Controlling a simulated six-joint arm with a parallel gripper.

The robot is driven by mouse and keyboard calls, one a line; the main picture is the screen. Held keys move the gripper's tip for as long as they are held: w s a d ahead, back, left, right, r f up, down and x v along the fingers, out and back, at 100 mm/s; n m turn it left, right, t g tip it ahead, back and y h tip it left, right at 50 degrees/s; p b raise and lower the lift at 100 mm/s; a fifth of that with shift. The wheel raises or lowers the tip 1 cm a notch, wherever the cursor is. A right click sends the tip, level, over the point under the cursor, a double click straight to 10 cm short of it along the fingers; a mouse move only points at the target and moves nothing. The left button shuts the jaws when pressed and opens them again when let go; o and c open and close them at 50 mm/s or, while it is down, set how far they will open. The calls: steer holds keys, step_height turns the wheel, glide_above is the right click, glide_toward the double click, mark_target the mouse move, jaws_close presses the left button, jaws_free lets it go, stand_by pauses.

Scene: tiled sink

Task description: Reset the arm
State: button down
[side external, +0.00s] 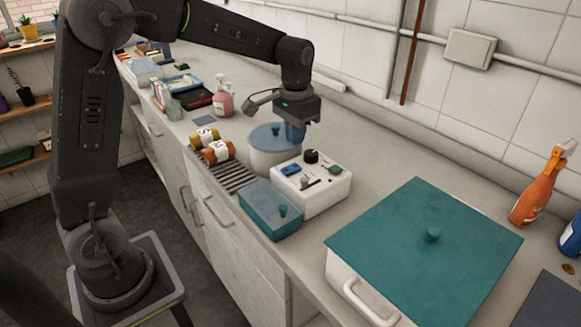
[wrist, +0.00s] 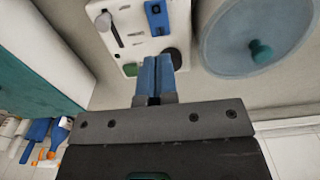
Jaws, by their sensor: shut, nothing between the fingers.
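My gripper (side external: 296,131) hangs from the wrist above the counter, fingers pointing down, over the gap between the round lidded pot and the white box. In the wrist view its blue fingers (wrist: 154,77) are together with nothing between them. The fingertips overlap the edge of the white box in that view; I cannot tell the height above it.
A round pot with a blue lid (side external: 262,137) stands beside a white box (side external: 322,193) with small items on top.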

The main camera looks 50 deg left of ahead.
steer(key=shift+r, duration=0.2)
steer(key=shift+s+r, duration=0.1)
steer(key=s+d+r+t, duration=0.2)
steer(key=s, duration=0.9)
steer(key=s+d+r+t, duration=0.2)
steer(key=s+d+t, duration=0.1)
steer(key=s, duration=0.7)
steer(key=shift+s+d+t, duration=0.2)
steer(key=shift+s+t, duration=0.1)
steer(key=shift+s, duration=0.05)
steer(key=shift+r, duration=0.1)
